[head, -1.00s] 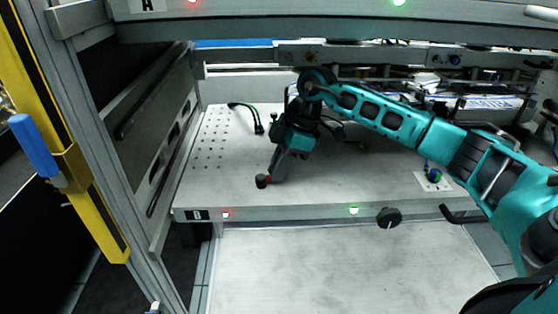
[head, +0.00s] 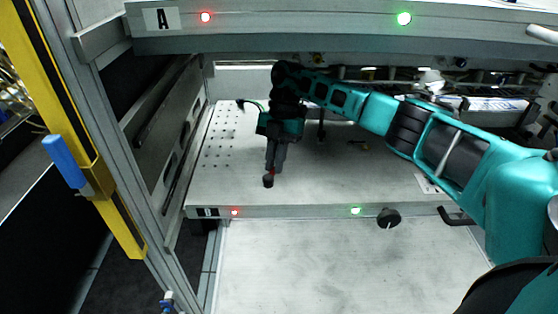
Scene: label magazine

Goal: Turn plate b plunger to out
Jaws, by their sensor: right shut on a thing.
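Plate B (head: 345,187) is the light grey shelf plate with a label "B" (head: 208,212) at the left of its front edge. A small dark knob with a bit of red (head: 268,182), which looks like the plunger, is on the plate near the front left. My right gripper (head: 270,171) reaches down to it from behind, shut on the knob, with its fingers nearly upright. The fingers partly hide the knob, and its in or out position cannot be read. My left gripper is not in view.
A round black knob (head: 388,218) and a black hook handle (head: 456,216) stick out from the front edge. Red (head: 235,212) and green (head: 355,211) lights sit there too. Shelf A (head: 300,24) hangs above my right arm.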

